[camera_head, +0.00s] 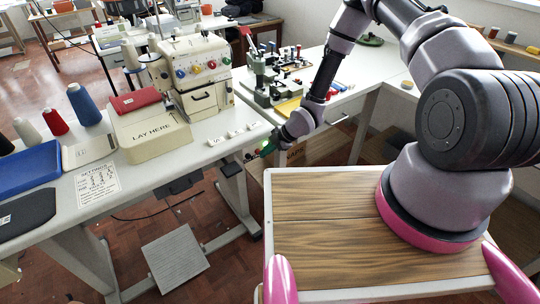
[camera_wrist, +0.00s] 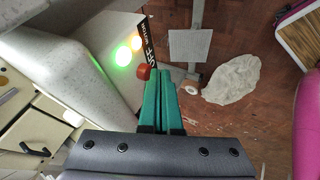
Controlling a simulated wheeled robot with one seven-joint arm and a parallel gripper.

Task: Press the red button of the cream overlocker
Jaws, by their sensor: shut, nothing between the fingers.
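The cream overlocker (camera_head: 196,72) stands on the white table, with coloured dials and a black handle on its front. Part of it shows at lower left in the wrist view (camera_wrist: 30,128). In the head view my gripper (camera_head: 266,149) is at the table's right end; the button is hidden there.
A cream "LAY HERE" block (camera_head: 152,134), thread cones (camera_head: 84,104) and a blue tray (camera_head: 24,170) are on the white table (camera_head: 150,185). A second table (camera_head: 345,98) with a small machine stands behind my arm. A pale cloth (camera_wrist: 232,79) lies on the floor.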

